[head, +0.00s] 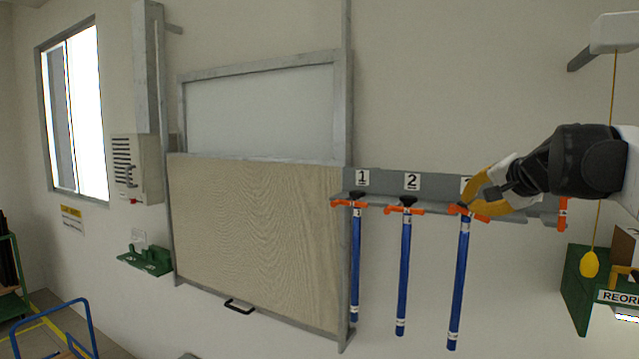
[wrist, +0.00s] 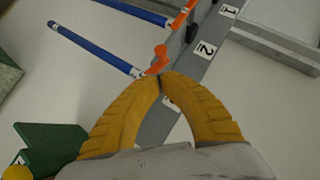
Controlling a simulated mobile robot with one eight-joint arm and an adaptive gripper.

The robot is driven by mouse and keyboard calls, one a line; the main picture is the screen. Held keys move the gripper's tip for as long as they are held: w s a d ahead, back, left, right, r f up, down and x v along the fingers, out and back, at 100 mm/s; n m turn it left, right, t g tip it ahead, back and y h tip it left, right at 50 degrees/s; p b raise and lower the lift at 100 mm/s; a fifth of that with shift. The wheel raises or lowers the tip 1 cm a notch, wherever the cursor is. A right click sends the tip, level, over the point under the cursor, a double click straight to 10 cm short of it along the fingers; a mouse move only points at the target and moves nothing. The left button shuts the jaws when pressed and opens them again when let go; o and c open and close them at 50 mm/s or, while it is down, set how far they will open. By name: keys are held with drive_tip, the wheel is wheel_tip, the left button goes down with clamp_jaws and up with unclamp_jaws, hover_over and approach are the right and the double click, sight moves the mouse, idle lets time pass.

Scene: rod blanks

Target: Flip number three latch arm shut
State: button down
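The number three latch arm (head: 458,210) is orange and sits on the grey wall rack above the third blue rod (head: 459,285). My gripper covers part of it and most of the "3" label. In the wrist view the orange latch arm (wrist: 158,60) shows just beyond the fingertips, beside the end of the blue rod (wrist: 95,50). My gripper (head: 470,205) has yellow ribbed fingers. In the wrist view its fingertips (wrist: 161,80) meet, with nothing clearly between them. They are at or very close to the latch; I cannot tell whether they touch.
The rack (head: 435,185) also holds rod one (head: 355,265) and rod two (head: 404,275) under orange latches. Another orange latch (head: 562,213) is at the right end. A yellow pull weight (head: 589,264) hangs by a green box (head: 580,290). A wooden panel (head: 255,235) stands left.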

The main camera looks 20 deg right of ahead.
sight(463, 210)
drive_tip(key=shift+w+a+f, duration=0.4)
drive_tip(key=shift+a+f, duration=0.05)
drive_tip(key=shift+a, duration=0.05)
drive_tip(key=shift+d, duration=0.1)
drive_tip(key=shift+a+p, duration=0.2)
drive_tip(key=shift+p, duration=0.2)
drive_tip(key=shift+w+f+n+g+h+p, duration=0.3)
drive_tip(key=shift+n+g+h+p, duration=0.1)
drive_tip(key=shift+n+g, duration=0.15)
drive_tip(key=shift+a+f+g, duration=0.15)
drive_tip(key=shift+f+g, duration=0.1)
drive_tip(key=shift+f, duration=0.15)
drive_tip(key=shift+r, duration=0.15)
